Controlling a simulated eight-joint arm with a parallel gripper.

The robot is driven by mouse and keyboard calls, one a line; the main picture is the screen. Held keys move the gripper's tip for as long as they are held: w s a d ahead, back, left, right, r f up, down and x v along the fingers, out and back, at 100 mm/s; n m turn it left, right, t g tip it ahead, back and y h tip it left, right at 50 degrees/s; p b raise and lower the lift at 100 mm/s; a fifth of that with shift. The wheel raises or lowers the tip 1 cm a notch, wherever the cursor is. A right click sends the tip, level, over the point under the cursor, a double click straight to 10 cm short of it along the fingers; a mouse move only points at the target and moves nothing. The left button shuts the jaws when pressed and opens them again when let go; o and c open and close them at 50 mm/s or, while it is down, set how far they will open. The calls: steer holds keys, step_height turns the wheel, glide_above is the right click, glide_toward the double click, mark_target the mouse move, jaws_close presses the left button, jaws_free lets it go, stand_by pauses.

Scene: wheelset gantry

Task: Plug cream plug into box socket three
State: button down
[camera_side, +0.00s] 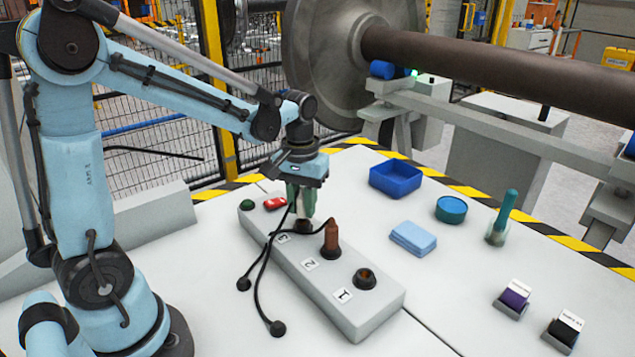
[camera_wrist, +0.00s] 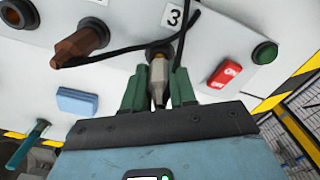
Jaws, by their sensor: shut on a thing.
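My gripper (camera_side: 303,207), with green fingers, is over the far end of the grey socket box (camera_side: 335,300). In the wrist view the gripper (camera_wrist: 158,88) is shut on the cream plug (camera_wrist: 158,72), one finger on each side. The cream plug (camera_side: 308,204) is mostly hidden by the fingers in the side view. Its far end meets the dark ring of socket three (camera_wrist: 158,49), beside the label 3 (camera_wrist: 174,16). How deep it sits I cannot tell. A brown plug (camera_side: 331,238) stands in socket two. Socket one (camera_side: 365,278) is empty.
Black cables (camera_side: 262,270) hang over the box's front side and cross near the gripper. A red switch (camera_side: 275,203) and green button (camera_side: 248,205) are at the box's far end. A blue tray (camera_side: 396,179) and light blue block (camera_side: 413,238) lie to the right.

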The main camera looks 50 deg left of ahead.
mark_target(301, 199)
steer(key=shift+f, duration=0.85)
steer(key=c, duration=0.8)
jaws_free()
step_height(301, 199, up, 12)
steer(key=shift+r, duration=0.1)
steer(key=shift+s+d+m+t, duration=0.3)
steer(key=shift+s+d, duration=0.1)
steer(key=shift+s+d+f+m+t, duration=1.35)
steer(key=shift+s+t, duration=0.1)
steer(key=shift+t, duration=0.2)
steer(key=shift+s+d+f+m+t, duration=1.3)
steer(key=shift+s+m+t, duration=0.1)
steer(key=shift+t, duration=0.25)
